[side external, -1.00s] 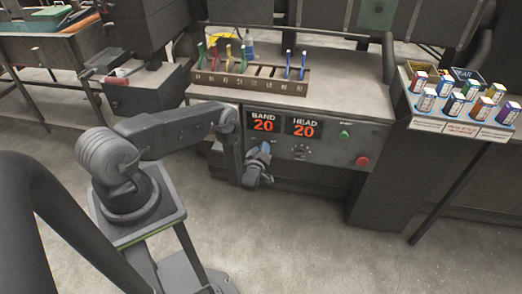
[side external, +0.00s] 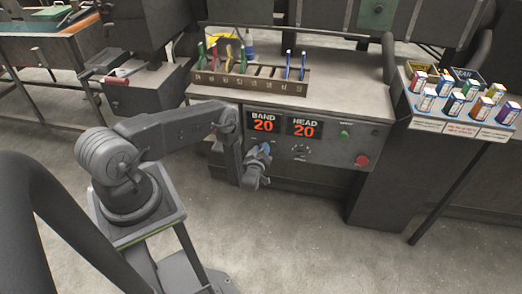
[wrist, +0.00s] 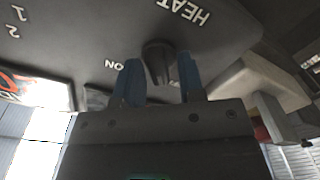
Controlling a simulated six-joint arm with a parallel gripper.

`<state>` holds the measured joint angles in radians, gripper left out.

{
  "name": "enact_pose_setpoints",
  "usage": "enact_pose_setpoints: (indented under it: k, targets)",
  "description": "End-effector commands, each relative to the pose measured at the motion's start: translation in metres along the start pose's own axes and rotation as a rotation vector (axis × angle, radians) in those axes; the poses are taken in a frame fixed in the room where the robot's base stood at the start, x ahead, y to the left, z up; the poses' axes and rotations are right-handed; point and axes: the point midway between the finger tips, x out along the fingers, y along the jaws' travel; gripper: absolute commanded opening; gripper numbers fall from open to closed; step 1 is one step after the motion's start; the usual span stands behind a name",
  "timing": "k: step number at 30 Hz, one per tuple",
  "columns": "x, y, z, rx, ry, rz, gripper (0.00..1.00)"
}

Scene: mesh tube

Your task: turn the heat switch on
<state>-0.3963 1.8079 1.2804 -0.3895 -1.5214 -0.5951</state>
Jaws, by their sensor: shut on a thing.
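The heat switch (wrist: 158,60) is a dark knob with a raised grip bar on the grey panel. In the wrist view it sits between the two blue fingers of my gripper (wrist: 160,80), which are shut on it. The HEAT label (wrist: 184,10) is at the top, and a label reading ON upside down (wrist: 114,65) is left of the knob. In the side view my gripper (side external: 265,149) is at the panel front, below the BAND display (side external: 264,123), and hides the switch.
On the panel are a HEAD display (side external: 305,128), a round dial (side external: 300,151), a green button (side external: 344,134) and a red button (side external: 362,160). A tool rack (side external: 248,80) stands on the bench above. A shelf of small boxes (side external: 460,100) is at right.

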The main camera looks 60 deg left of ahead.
Motion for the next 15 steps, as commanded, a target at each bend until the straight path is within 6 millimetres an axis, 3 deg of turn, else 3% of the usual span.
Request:
enact_pose_setpoints:
  k: [15]
  targets:
    - [-0.0006,0.003,0.0008,0.48,0.0,0.0,0.12]
